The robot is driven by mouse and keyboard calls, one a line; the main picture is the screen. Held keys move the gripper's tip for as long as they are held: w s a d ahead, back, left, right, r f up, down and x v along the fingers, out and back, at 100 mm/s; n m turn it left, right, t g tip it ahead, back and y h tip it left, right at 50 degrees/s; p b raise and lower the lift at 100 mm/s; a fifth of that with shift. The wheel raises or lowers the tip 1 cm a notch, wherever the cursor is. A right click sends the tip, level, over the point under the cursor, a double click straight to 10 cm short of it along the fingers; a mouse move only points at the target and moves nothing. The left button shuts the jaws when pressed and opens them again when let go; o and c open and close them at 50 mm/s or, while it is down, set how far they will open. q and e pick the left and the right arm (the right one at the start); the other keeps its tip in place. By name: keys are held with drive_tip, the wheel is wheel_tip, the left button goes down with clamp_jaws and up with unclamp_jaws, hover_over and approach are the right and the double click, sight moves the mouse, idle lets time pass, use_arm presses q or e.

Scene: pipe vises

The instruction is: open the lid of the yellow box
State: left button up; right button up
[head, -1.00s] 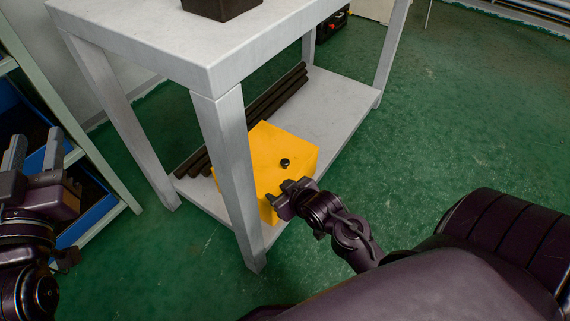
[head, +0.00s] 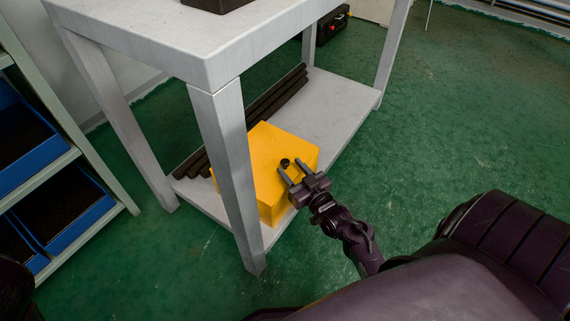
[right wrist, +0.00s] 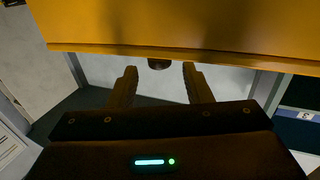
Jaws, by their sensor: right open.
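The yellow box (head: 268,150) sits on the lower shelf of the white table, partly hidden by the table's front leg. A small black knob (head: 285,162) stands on its top face. No gap around the lid shows in the head view. My right gripper (head: 291,169) is open and empty over the box's near right side, its two fingers pointing toward the knob. In the right wrist view, the knob (right wrist: 158,64) appears beyond the fingertips, between them, and a broad yellow face (right wrist: 180,25) fills the top. Contact cannot be told. My left gripper is out of view.
The white table (head: 150,45) has a front leg (head: 228,170) close to the box's left. Several dark pipes (head: 270,100) lie behind the box on the lower shelf (head: 335,105). A rack with blue bins (head: 75,215) stands at the left. Green floor at the right is clear.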

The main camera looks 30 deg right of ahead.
sight(287, 164)
drive_tip(key=shift+w+b, duration=0.65)
drive_tip(key=shift+w, duration=1.35)
clamp_jaws()
